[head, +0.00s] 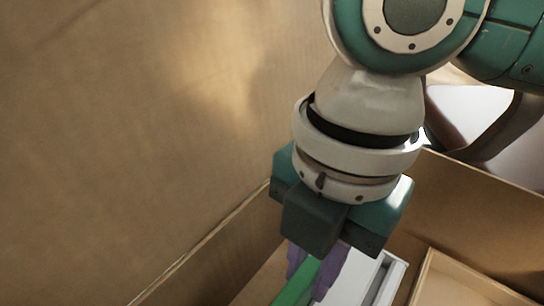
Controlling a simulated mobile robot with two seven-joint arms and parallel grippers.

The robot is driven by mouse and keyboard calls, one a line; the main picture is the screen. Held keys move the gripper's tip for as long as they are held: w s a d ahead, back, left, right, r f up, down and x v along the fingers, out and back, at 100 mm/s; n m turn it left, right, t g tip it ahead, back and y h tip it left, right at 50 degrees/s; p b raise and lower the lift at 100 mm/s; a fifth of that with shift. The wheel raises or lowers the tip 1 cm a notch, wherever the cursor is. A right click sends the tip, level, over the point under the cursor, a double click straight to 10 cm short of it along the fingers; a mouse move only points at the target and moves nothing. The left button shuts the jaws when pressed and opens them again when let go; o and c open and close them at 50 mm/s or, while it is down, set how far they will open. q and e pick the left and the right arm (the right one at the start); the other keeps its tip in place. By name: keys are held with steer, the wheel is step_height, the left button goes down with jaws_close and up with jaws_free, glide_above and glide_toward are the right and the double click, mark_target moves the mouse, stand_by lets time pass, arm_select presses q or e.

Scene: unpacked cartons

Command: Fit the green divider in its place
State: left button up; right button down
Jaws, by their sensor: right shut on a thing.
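My right gripper (316,266) comes down from the upper right with its purple fingers pointing down. It is shut on the green divider (295,288), which shows as a narrow green strip between and below the fingers. Most of the divider is hidden by the fingers or cut off by the bottom edge of the picture. Its place cannot be made out. My left gripper is not in view.
A large cardboard surface (150,120) fills the left side. Cardboard carton walls (480,215) stand around the gripper. A white object with a grey rim (385,285) lies just right of the fingers. A light tan tray-like part (465,285) is at the lower right.

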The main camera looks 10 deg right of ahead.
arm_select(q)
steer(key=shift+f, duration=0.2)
arm_select(e)
steer(key=shift+f, duration=0.45)
steer(key=c, duration=0.7)
jaws_free()
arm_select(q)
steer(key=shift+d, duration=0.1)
arm_select(e)
steer(key=r+p, duration=0.2)
steer(key=r, duration=0.1)
steer(key=r+p, duration=0.2)
steer(key=r, duration=0.1)
steer(key=d+r+p, duration=0.1)
steer(key=r+p, duration=0.1)
steer(key=r, duration=0.2)
steer(key=shift+w, duration=0.4)
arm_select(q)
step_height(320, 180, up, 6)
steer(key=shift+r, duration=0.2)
